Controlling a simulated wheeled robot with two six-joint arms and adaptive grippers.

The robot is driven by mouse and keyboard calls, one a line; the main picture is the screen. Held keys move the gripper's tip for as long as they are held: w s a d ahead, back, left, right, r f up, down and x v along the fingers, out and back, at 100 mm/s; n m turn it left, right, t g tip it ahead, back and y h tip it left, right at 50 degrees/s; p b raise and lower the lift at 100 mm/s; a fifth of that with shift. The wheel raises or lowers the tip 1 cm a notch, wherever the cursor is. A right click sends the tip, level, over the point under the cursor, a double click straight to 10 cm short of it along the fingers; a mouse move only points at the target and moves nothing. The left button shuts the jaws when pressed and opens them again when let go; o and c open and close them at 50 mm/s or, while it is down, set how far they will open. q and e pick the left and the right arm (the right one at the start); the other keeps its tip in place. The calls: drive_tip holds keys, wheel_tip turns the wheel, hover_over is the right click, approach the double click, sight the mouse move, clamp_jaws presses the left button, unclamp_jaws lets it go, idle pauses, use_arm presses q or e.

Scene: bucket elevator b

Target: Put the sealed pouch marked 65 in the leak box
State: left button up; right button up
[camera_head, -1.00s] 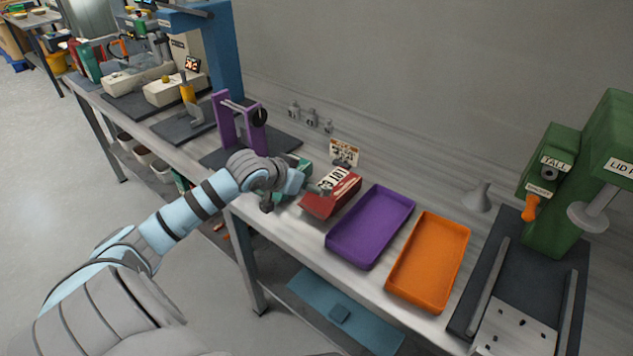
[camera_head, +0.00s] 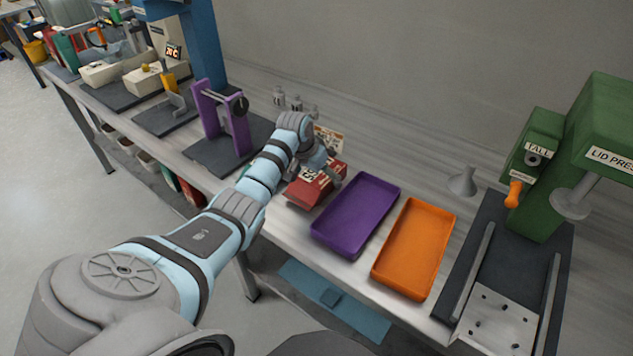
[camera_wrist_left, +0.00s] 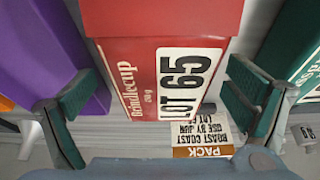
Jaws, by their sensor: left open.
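The red pouch (camera_head: 311,188) lies on the bench, left of the purple tray. In the left wrist view the pouch (camera_wrist_left: 160,68) carries a white label reading LOT 65. My left gripper (camera_head: 334,176) is at the pouch's far right end. In the left wrist view my left gripper (camera_wrist_left: 163,92) is open, with one green-padded finger on either side of the pouch and visible gaps. My right gripper is not in view. I cannot make out any box marked as the leak box.
The purple tray (camera_head: 354,218) and orange tray (camera_head: 414,250) look empty. A teal pack (camera_wrist_left: 297,45) lies close beside the right finger in the wrist view. A printed card (camera_head: 329,139) stands behind the pouch. A green lid press (camera_head: 550,190) stands at the right.

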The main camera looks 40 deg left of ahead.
use_arm(q)
drive_tip(key=shift+f, duration=0.35)
drive_tip(key=shift+a+r, duration=0.1)
drive_tip(key=shift+r, duration=0.05)
drive_tip(key=shift+c, duration=0.2)
drive_tip(key=c, duration=1)
drive_tip(key=shift+o, duration=0.2)
